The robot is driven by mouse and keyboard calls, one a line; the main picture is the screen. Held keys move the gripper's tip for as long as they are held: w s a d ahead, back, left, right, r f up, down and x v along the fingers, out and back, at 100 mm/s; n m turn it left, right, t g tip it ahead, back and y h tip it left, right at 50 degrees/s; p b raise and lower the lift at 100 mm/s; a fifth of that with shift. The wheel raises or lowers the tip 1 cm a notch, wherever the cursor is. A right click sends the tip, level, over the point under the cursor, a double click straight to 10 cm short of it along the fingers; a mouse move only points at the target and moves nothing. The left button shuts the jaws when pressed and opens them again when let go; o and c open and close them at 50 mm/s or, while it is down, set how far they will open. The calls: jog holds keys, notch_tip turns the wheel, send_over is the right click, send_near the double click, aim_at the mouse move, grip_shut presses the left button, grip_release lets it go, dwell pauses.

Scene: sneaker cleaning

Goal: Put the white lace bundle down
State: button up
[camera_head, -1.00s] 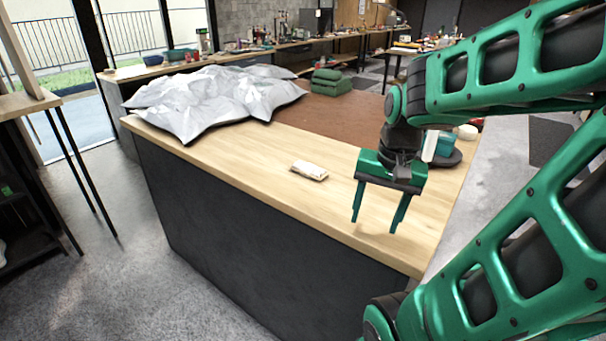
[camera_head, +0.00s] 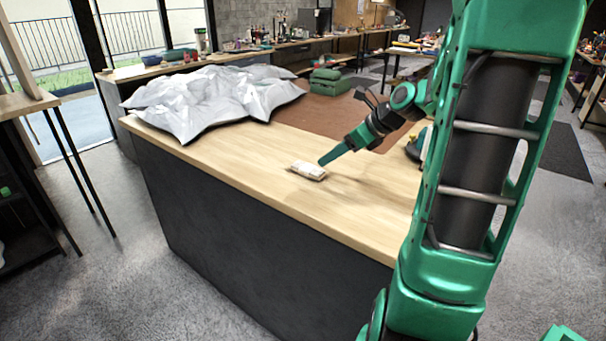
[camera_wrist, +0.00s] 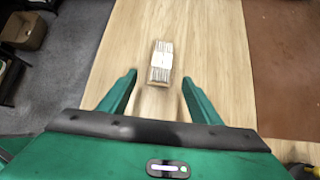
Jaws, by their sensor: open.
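The white lace bundle (camera_head: 308,171) lies flat on the light wood table top (camera_head: 250,165), fairly near its front edge. A pale band wraps its middle. In the wrist view the bundle (camera_wrist: 161,62) lies just beyond the fingertips, roughly midway between the lines of the two fingers. My gripper (camera_head: 324,161) is low over the table, to the right of the bundle in the head view. The wrist view shows my gripper (camera_wrist: 159,78) with its fingers wide apart and nothing between them. Whether a fingertip touches the table cannot be told.
A crumpled silver-grey sheet (camera_head: 210,98) covers the table's far left. A dark object (camera_head: 415,148) stands at the right, partly hidden by my arm. Wood around the bundle is clear.

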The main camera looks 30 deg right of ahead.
aim_at(308, 167)
jog(key=x, duration=1.1)
jog(key=shift+w+r, duration=0.3)
jog(key=shift+r, duration=0.05)
jog(key=shift+d, duration=0.1)
jog(key=c, duration=1.1)
jog(key=shift+r, duration=0.15)
